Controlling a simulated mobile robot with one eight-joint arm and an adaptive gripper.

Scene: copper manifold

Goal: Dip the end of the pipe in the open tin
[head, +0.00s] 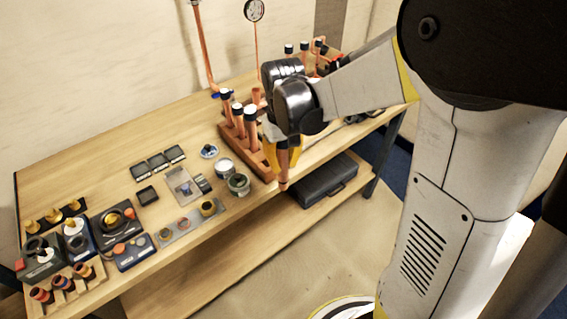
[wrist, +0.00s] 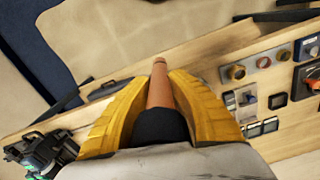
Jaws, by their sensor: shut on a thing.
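My gripper (head: 282,152) is shut on a copper pipe (head: 283,172) near the front edge of the bench, right of the tins. The pipe points down, its lower end apart from everything. In the wrist view the yellow fingers of my gripper (wrist: 157,88) flank the copper pipe (wrist: 160,86), which has a black sleeve nearest the camera. The open tin (head: 238,184) stands on the bench near the front edge, left of the pipe's end. I cannot make out its contents. I cannot find the tin in the wrist view.
A second tin (head: 224,167) with a pale top stands just behind the open tin. Small parts and boxes fill the bench's left side. A dark case (head: 326,180) lies on the lower shelf.

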